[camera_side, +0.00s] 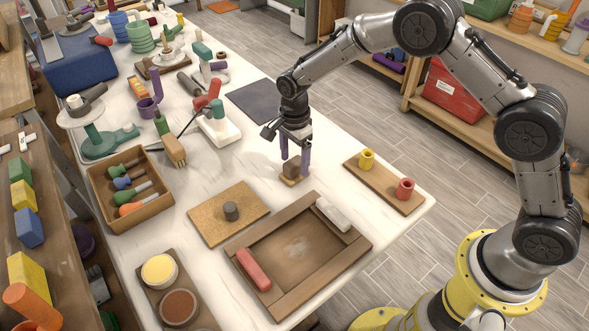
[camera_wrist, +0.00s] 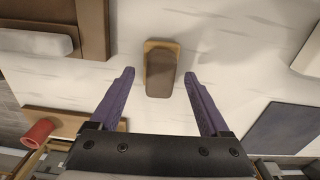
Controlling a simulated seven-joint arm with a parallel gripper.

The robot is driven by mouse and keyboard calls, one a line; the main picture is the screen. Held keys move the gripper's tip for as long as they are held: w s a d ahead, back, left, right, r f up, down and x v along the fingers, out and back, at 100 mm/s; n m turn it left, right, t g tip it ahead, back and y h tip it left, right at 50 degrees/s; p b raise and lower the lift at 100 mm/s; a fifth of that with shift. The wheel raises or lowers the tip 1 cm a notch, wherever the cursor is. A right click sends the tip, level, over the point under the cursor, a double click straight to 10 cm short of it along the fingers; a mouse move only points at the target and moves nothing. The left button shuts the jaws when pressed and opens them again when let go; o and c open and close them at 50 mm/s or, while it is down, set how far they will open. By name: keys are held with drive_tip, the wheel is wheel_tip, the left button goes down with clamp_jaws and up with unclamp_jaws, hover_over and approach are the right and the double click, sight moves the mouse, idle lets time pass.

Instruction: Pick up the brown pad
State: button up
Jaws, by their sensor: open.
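The brown pad (camera_wrist: 160,75) lies on the white table in the wrist view, with a lighter tan edge under its darker top. In the side view the brown pad (camera_side: 291,172) sits on the table below my gripper, partly hidden by the fingers. My gripper (camera_side: 294,160) points down over it, its purple fingers one on each side of the pad. In the wrist view my gripper (camera_wrist: 160,82) is open, with the pad between and a little beyond the fingertips, apart from both. Nothing is held.
A wooden tray (camera_side: 252,296) with a red bar (camera_side: 254,269) and a white block (camera_side: 333,213) stands in front. A cork board (camera_side: 207,222) lies left. A dark mat (camera_side: 248,104) lies behind.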

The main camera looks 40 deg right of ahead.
drive_tip(key=shift+f, duration=0.7)
clamp_jaws()
drive_tip(key=shift+r, duration=0.1)
drive_tip(key=shift+r, duration=0.45)
wheel_tip(320, 180, up, 2)
drive_tip(key=shift+r, duration=0.2)
drive_tip(key=s+d+r, duration=0.3)
drive_tip(key=s+r, duration=0.6)
drive_tip(key=s, duration=0.4)
drive_tip(key=shift+s+r, duration=0.3)
drive_tip(key=shift+s, duration=0.05)
drive_tip(key=shift+d, duration=0.1)
